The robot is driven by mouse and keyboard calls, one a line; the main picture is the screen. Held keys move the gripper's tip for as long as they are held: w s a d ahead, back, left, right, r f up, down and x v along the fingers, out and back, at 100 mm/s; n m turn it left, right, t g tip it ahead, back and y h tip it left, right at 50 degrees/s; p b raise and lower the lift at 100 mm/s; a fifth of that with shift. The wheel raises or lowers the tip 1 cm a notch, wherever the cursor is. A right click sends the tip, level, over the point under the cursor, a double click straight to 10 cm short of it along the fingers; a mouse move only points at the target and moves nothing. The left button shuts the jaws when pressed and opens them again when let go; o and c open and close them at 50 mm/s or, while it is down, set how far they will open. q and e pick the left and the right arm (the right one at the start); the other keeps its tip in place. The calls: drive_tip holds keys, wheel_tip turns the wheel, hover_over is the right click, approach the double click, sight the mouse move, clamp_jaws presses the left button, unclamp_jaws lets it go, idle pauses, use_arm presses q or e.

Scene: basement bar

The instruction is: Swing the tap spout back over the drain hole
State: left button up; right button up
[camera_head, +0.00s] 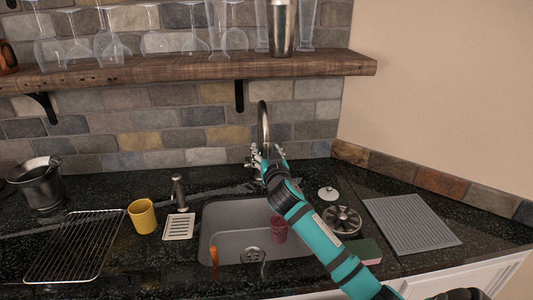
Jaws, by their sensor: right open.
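The metal tap (263,116) rises in a tall arch in front of the stone wall, behind the sink (225,210). My right gripper and wrist cover its lower part, so where the spout's end points is hard to tell. The drain hole (252,254) is at the front middle of the grey sink basin. My right gripper (265,157) is open at the tap, its fingers close to the lower tube; I cannot tell whether they touch it. Its teal arm crosses over the right side of the sink. My left gripper is not in view.
A dark red cup (279,230) and an orange item (214,256) are in the sink. A soap dispenser (179,192), yellow mug (142,216) and wire rack (75,246) stand left. A round metal rack (341,220) and grey mat (411,223) lie right. A wooden shelf (180,70) with glasses hangs above.

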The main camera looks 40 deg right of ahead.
drive_tip(key=v, duration=1.2)
idle(0.4)
